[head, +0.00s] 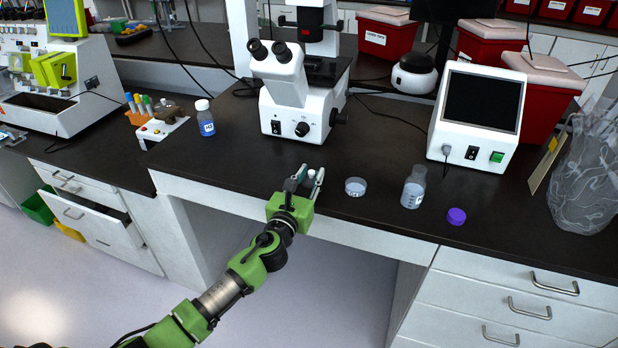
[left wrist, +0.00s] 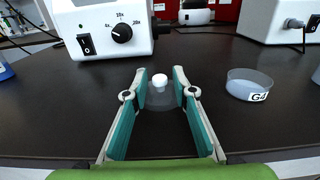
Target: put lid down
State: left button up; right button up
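A small clear lid with a white knob (left wrist: 160,82) is between the fingers of my left gripper (left wrist: 160,75) in the left wrist view. The fingers stand apart, with a gap on both sides of the knob; whether they touch the clear rim I cannot tell. In the head view the left gripper (head: 309,176) is low over the bench front, with the white knob (head: 311,173) partly hidden between its fingers. A clear open dish (head: 355,187) stands just right of it; in the wrist view the dish is labelled G4 (left wrist: 249,85). My right gripper is not in view.
A clear bottle (head: 413,188) and a purple cap (head: 456,216) stand right of the dish. A microscope (head: 295,95) is behind the gripper, and a white screen device (head: 478,115) at back right. A blue-liquid bottle (head: 206,118) is left. The dark bench between is clear.

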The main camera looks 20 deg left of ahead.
pick_arm(q)
jog(key=shift+r, duration=0.25)
jog(key=shift+s+f, duration=0.1)
jog(key=shift+s, duration=0.25)
jog(key=s, duration=1.1)
jog(key=shift+s+a, duration=0.15)
jog(key=shift+a, duration=0.1)
